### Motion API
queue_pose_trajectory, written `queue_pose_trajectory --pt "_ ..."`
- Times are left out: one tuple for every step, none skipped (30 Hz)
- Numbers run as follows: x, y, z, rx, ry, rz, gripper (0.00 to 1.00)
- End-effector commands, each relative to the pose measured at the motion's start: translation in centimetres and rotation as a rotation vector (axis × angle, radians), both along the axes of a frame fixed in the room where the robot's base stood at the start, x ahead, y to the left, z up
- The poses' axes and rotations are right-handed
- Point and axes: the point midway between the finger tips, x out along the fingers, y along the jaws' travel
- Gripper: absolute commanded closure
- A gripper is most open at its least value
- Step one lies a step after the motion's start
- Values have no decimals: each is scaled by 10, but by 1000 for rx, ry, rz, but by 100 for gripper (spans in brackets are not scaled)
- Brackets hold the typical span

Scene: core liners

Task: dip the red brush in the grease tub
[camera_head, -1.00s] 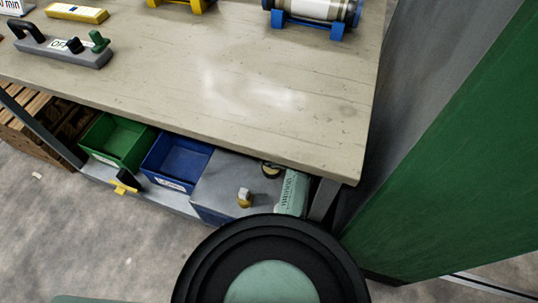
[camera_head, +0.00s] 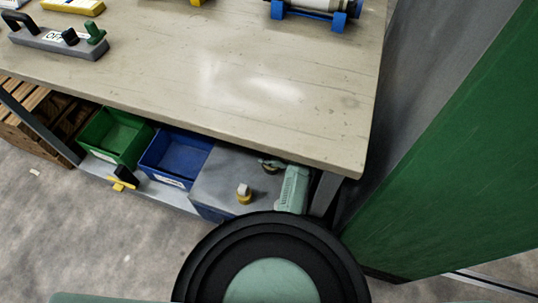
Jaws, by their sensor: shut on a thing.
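Neither the red brush nor the grease tub shows in the head view. My gripper is out of view too, so I cannot see what it holds. Only round black and pale green parts of my own body show at the bottom edge.
A workbench top (camera_head: 215,85) is mostly bare. A grey block with a black handle (camera_head: 55,42) stands at left, a blue cradle (camera_head: 309,18) with a cylinder at the back. Below are a green bin (camera_head: 115,135) and a blue bin (camera_head: 175,158). A green panel (camera_head: 450,160) stands close at right.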

Motion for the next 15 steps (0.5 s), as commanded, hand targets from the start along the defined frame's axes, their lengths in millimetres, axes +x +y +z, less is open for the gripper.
queue_pose_trajectory --pt "0 0 0 0 0 0 92" --pt "0 0 -1 0 0 0 92" --pt "0 0 -1 0 0 0 92" --pt "0 0 -1 0 0 0 92" --pt "0 0 -2 0 0 0 92" --pt "0 0 -2 0 0 0 92" --pt "0 0 -3 0 0 0 92" --pt "0 0 -3 0 0 0 92" --pt "0 0 -4 0 0 0 92" --pt "0 0 -4 0 0 0 92" --pt "0 0 -4 0 0 0 92" --pt "0 0 -5 0 0 0 92" --pt "0 0 -5 0 0 0 92" --pt "0 0 -6 0 0 0 92" --pt "0 0 -6 0 0 0 92"
